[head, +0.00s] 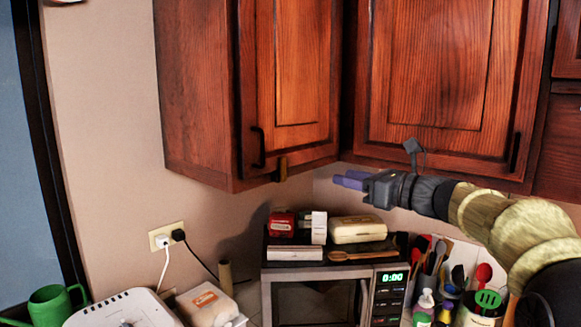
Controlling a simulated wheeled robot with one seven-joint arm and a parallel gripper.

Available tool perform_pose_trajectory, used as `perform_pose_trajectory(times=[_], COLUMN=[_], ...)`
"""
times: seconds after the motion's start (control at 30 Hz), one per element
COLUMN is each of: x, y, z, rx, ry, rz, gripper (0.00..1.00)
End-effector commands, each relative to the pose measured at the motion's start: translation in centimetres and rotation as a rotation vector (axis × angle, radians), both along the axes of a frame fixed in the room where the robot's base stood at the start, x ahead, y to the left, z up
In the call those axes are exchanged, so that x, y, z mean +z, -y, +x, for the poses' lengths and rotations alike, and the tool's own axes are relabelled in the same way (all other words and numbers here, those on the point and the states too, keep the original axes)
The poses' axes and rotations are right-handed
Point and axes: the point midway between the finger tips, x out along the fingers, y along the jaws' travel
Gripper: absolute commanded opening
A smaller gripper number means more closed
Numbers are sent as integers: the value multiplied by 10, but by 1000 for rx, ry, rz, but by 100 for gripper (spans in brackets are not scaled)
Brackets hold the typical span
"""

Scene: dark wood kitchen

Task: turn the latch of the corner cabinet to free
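The corner cabinet (289,75) hangs on the wall at the upper middle. Its wooden door is closed and has a dark vertical handle (258,147). A small brown piece that looks like the latch (282,168) sits at the door's lower edge, right of the handle, and looks roughly upright. My gripper (342,180) reaches in from the right, its purple fingers pointing left. In the picture it is right of the latch and slightly lower, apart from it. The fingers lie close together in this view; any gap is unclear. No held object shows.
Another closed cabinet (432,70) hangs to the right, behind my arm. Below stands a microwave (315,273) with a red item, a cream box (357,229) and a wooden spoon on top. Utensils and bottles crowd its right side. The wall left of the cabinet is bare.

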Motion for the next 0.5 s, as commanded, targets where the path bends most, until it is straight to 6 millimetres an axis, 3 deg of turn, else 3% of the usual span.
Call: perform_pose_trajectory(times=[0.27,0.5], x=[2,3], y=[-13,-44], z=[9,33], rx=[4,6], ry=[1,-2], rz=[-2,-2], gripper=[37,37])
